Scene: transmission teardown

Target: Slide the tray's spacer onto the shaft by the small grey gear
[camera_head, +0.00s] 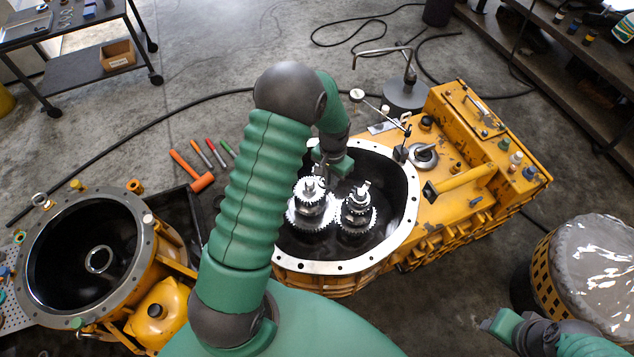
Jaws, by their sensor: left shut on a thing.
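Two upright shafts with grey toothed gears stand in the open transmission housing (412,200): a left gear stack (309,207) and a right gear stack (357,211). I cannot tell which carries the small grey gear. My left gripper (323,171) is over the housing, just above and behind the left shaft's top. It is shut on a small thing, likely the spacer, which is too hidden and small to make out. A dark tray (178,212) lies on the floor left of my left arm, partly hidden by it. My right gripper (503,325) is low at the right, away from the housing.
An orange bell housing (45,290) stands at left. An orange hammer (192,172) and several pen-like tools lie on the floor. The orange gearbox body (470,160) extends right. A drum (590,270) stands at lower right. A wheeled cart (85,70) is at back left.

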